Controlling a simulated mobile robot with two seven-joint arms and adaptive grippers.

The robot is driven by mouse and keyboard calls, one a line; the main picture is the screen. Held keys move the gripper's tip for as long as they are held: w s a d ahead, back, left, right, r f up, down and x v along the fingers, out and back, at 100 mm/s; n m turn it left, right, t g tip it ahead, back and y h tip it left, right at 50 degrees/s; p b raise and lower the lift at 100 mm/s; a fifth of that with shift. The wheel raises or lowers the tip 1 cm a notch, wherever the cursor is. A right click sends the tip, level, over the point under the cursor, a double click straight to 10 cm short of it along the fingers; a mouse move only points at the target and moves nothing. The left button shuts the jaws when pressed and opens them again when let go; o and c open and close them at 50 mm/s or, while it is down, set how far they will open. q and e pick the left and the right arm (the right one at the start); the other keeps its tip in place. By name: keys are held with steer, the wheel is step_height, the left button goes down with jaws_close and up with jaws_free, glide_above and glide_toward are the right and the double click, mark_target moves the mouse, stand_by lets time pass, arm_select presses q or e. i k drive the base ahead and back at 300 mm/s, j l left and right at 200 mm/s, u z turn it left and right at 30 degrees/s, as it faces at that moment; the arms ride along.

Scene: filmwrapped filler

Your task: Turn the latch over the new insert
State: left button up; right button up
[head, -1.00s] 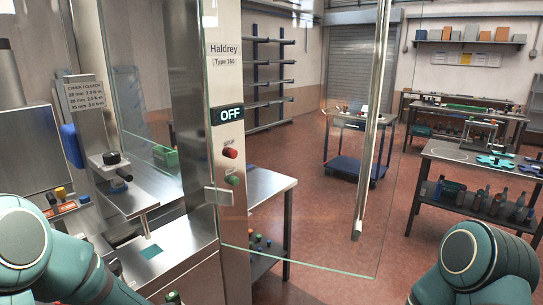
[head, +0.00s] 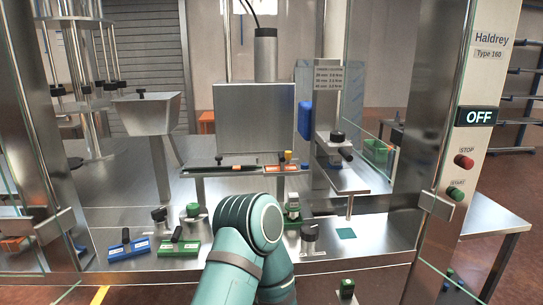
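A blue insert-like block (head: 128,247) and a green one (head: 178,244), each with a dark bar handle and a pale label, lie on the steel machine bed at the left. Dark-topped round metal knobs that may be latches stand beside them (head: 160,217) and right of my arm (head: 309,234). A green-capped knob (head: 193,211) stands behind the green block. A small green and metal piece (head: 292,208) shows just behind my arm; I cannot tell whether it is the new insert. My teal arm covers the bed's middle. Neither gripper shows.
The machine's display (head: 479,116) reads OFF. Steel posts and glass panels flank the bed at left and right. A steel box (head: 255,122), a hopper (head: 147,113) and a blue part (head: 305,118) stand behind it.

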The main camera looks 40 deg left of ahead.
mark_target(287, 154)
steer(key=u, duration=1)
steer(key=j+z, duration=0.15)
steer(key=k+l, duration=0.05)
